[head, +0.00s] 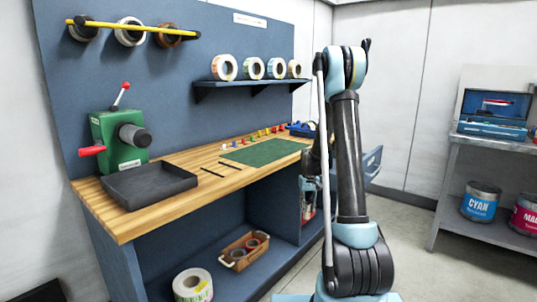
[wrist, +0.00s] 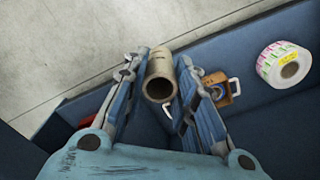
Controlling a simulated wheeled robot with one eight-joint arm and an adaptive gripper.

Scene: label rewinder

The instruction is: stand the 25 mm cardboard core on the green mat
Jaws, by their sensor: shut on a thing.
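A brown cardboard core (wrist: 160,68) is between the fingers of my gripper (wrist: 159,72) in the wrist view. The gripper is shut on it, and the core's dark open end faces the camera. No size mark shows on it. The green mat (head: 265,152) lies flat on the wooden bench top in the head view, and its visible surface looks bare. My arm stands to the right of the mat and hides most of the gripper in the head view. The wrist view looks down over the blue lower shelf and the floor, with no mat in sight.
A row of small coloured pieces (head: 262,132) runs along the mat's back edge. A black tray (head: 148,186) and green machine (head: 120,140) stand left. Below, a wooden crate (head: 243,251) holds rolls or cores beside a label roll (head: 193,285). A wall shelf (head: 245,86) carries label rolls.

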